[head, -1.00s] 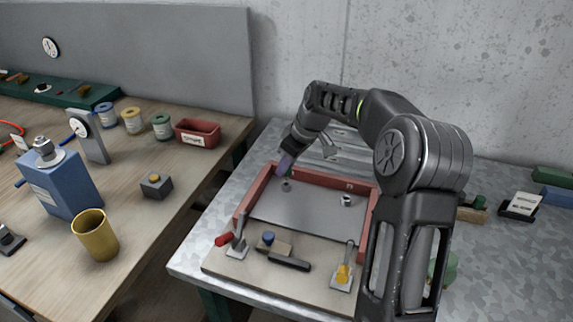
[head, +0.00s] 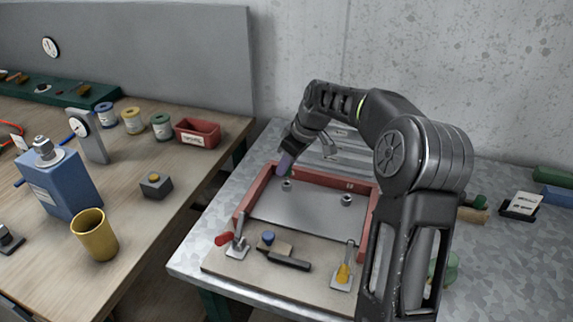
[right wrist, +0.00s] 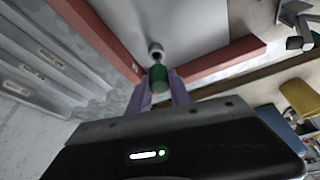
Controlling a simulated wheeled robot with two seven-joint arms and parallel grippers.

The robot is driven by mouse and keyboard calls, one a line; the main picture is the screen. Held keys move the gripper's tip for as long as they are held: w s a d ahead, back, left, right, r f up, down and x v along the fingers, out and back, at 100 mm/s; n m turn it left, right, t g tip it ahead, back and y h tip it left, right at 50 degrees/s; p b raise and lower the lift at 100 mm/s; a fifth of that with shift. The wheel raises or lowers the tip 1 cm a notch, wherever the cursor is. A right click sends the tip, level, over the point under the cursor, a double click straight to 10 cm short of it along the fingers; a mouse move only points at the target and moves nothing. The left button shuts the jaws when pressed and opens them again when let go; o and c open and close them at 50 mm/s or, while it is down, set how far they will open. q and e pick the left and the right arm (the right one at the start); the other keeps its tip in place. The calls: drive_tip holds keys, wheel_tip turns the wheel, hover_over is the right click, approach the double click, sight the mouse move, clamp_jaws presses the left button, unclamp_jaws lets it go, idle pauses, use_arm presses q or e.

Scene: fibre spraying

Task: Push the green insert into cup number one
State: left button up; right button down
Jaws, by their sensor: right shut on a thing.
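My right gripper (head: 284,163) is over the far left corner of the red-framed grey plate (head: 310,205). In the right wrist view its two purple fingers (right wrist: 160,94) are shut on the green insert (right wrist: 158,77), a small green cylinder. The insert's end points at a small grey metal cup (right wrist: 155,49) on the plate. I cannot tell whether the insert touches the cup. In the head view this left cup (head: 287,185) sits just below the fingertips. A second grey cup (head: 347,200) stands on the right side of the plate. I can read no cup numbers. My left gripper is not in view.
A red frame (head: 240,213) borders the plate. Grey drawers (right wrist: 35,62) lie behind. The wooden table (head: 140,215) at left holds a gold cup (head: 95,235).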

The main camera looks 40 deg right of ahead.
sight(286, 174)
drive_tip(key=shift+f, duration=0.15)
idle(0.8)
drive_tip(key=shift+f+b, duration=0.35)
drive_tip(key=shift+b, duration=0.15)
drive_tip(key=shift+f+b, duration=1)
drive_tip(key=shift+f, duration=0.25)
drive_tip(key=c, duration=1.1)
unclamp_jaws()
drive_tip(key=shift+r, duration=0.1)
drive_tip(key=shift+s+d+r, duration=0.1)
drive_tip(key=shift+r, duration=0.25)
drive_tip(key=v, duration=0.7)
drive_tip(key=shift+b, duration=0.4)
